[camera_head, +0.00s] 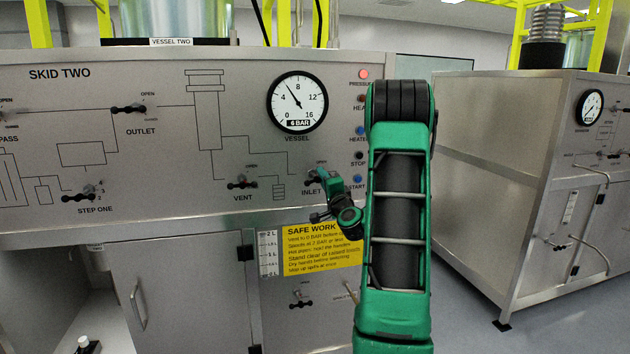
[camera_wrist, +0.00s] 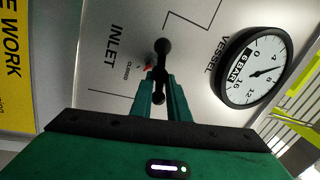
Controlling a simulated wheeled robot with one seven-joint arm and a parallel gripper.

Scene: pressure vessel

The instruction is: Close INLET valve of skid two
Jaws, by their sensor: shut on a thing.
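The INLET valve of skid two has a black lever handle (camera_wrist: 161,60) on the grey panel. In the wrist view the INLET label and a small CLOSED label with a red mark are beside it. My gripper (camera_wrist: 161,88) is shut on the handle, with its green fingers on either side of the bar's near end. The handle's far end stands free of the fingers. In the head view my gripper (camera_head: 322,188) is at the INLET valve beside the INLET label, and it hides most of the handle. I cannot tell the valve's exact setting.
The VENT valve (camera_head: 242,184) is left of INLET on the same panel. A round vessel gauge (camera_head: 297,102) marked 6 BAR is above. Coloured buttons (camera_head: 360,131) run down the right edge. A yellow SAFE WORK sign (camera_head: 315,248) is below. Another skid (camera_head: 510,160) stands right.

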